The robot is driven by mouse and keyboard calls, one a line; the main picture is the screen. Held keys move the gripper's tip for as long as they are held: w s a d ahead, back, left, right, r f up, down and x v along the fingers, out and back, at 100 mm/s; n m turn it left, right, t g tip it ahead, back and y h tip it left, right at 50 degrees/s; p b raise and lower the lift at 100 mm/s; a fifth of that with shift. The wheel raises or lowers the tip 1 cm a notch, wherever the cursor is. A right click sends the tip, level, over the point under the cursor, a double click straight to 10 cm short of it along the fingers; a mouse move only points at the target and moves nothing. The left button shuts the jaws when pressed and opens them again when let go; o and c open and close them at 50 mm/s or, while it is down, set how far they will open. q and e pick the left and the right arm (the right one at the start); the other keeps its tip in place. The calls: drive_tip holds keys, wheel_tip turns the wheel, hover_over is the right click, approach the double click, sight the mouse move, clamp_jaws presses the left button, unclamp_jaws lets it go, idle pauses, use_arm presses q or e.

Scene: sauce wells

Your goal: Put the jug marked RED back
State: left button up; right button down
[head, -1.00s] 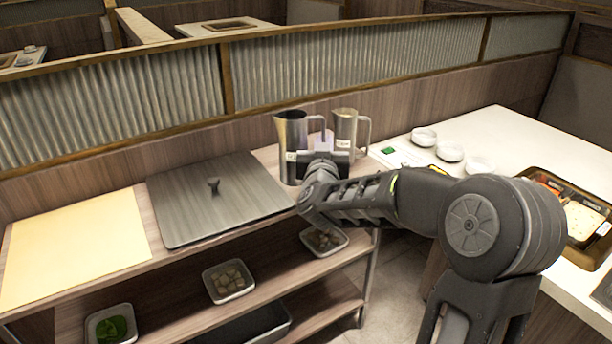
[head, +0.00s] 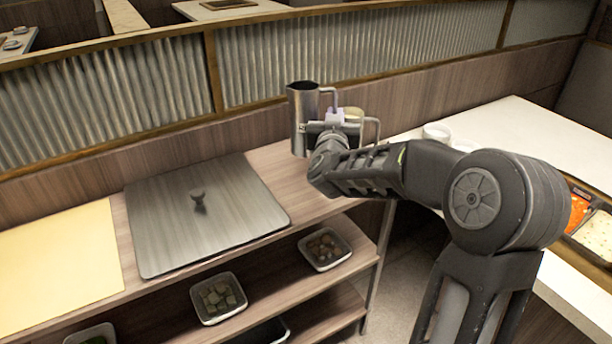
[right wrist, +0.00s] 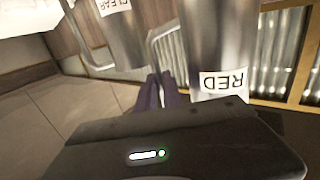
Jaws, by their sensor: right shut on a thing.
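The metal jug marked RED (head: 303,122) is held upright, and its base appears raised off the shelf top. In the right wrist view its RED label (right wrist: 223,82) shows upside down. My right gripper (head: 332,128) is at the jug's handle side, and its fingers (right wrist: 160,92) are shut on the handle. A second metal jug, marked CLEAR (right wrist: 128,35), stands beside it. In the head view that jug (head: 352,111) is mostly hidden behind my right gripper, with its handle showing. My left gripper is not in view.
A metal lid with a knob (head: 165,235) and a pale yellow board (head: 60,255) lie on the shelf top. Small food trays (head: 325,249) stand on the shelf below. A partition (head: 380,100) runs behind. White bowls (head: 436,131) stand on the right counter.

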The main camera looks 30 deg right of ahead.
drive_tip(key=f, duration=0.6)
drive_tip(key=shift+s+a, duration=0.15)
drive_tip(key=shift+s, duration=0.05)
drive_tip(key=shift+f, duration=1.9)
drive_tip(key=c, duration=1.9)
unclamp_jaws()
drive_tip(key=shift+f+b, duration=0.1)
drive_tip(key=shift+b, duration=0.2)
drive_tip(key=shift+c, duration=0.2)
drive_tip(key=o, duration=0.4)
